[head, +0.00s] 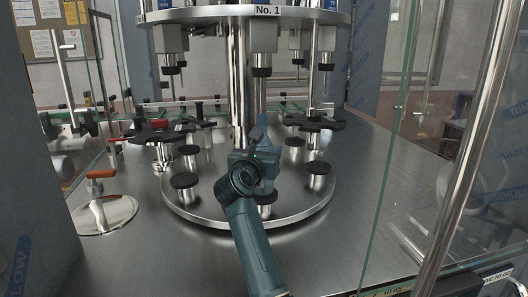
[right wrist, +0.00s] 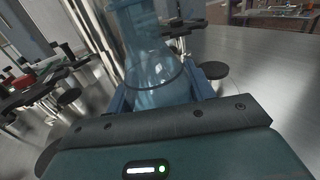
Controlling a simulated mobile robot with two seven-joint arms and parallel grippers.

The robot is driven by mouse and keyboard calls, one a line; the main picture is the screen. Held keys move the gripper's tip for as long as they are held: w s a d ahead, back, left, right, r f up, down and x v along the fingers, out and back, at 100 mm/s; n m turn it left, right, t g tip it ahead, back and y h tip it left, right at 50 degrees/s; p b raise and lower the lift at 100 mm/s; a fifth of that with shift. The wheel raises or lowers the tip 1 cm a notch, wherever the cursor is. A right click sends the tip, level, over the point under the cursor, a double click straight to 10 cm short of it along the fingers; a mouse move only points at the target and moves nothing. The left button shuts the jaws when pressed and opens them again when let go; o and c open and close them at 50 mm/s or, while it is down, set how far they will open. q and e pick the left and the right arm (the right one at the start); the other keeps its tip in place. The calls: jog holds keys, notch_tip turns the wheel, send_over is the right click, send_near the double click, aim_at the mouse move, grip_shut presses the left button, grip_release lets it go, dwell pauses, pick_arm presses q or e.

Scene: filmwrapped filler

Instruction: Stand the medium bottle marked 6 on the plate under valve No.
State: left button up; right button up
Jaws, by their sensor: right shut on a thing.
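A translucent blue bottle (head: 268,166) is upright between the fingers of my right gripper (head: 264,160). It also shows large in the right wrist view (right wrist: 150,65), with a finger on each side; no number is readable on it. The valve marked No. 1 (head: 262,60) hangs above the bottle. A black round plate (head: 266,198) on a short post is just below the bottle in the head view. The gripper partly hides the bottle, and I cannot tell whether it touches the plate. My left gripper is out of view.
Several other black plates (head: 185,181) stand around the round steel base (head: 220,215), with black star-shaped holders (head: 315,123) beside them. A central column (head: 239,90) rises behind the bottle. An orange-handled fitting (head: 100,174) is at left; a glass panel (head: 385,200) is at right.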

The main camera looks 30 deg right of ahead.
jog(key=shift+f, duration=0.25)
dwell(0.6)
jog(key=o, duration=1.1)
jog(key=shift+c, duration=0.2)
